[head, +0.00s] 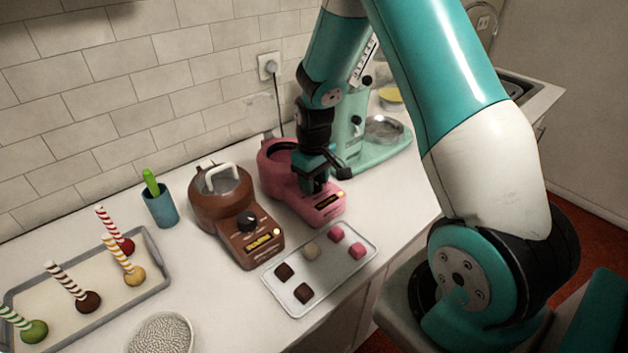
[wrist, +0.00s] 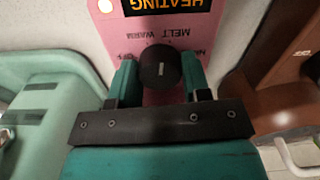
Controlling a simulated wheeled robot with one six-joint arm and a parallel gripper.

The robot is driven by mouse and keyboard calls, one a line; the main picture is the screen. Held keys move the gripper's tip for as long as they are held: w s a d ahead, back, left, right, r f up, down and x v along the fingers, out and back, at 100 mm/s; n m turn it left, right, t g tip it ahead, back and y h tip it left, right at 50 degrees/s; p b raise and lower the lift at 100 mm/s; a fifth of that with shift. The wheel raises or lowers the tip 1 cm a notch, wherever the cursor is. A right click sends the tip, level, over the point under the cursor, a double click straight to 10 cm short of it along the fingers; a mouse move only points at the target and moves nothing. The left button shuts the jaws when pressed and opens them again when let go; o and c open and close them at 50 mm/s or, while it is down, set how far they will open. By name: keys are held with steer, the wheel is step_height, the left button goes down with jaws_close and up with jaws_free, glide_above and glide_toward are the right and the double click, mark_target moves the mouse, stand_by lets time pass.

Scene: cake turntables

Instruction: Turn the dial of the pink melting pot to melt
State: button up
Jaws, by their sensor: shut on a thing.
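The pink melting pot (head: 277,160) stands on the counter beside the brown one. My gripper (head: 316,190) reaches down over its front panel and hides the dial in the head view. In the wrist view, the black round dial (wrist: 160,66) sits between my two teal fingers, which are shut on its sides. A short pale mark on the dial points roughly toward the lit display (wrist: 160,5), which reads HEATING in amber. Labels including MELT and WARM (wrist: 165,37) are printed upside down between dial and display; the outer labels are partly hidden.
The brown melting pot (head: 220,200) with its own dial is close at left. A tray of chocolates (head: 290,296) lies in front. A mint-green appliance (head: 382,150) stands close at right. Cake pops on a tray (head: 150,290) and a blue cup (head: 160,208) are further left.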

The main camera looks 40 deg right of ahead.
steer(key=shift+m, duration=1.6)
steer(key=o, duration=0.7)
steer(key=shift+c, duration=0.2)
steer(key=shift+r, duration=0.1)
step_height(320, 180, up, 17)
steer(key=b, duration=0.2)
steer(key=shift+r, duration=0.15)
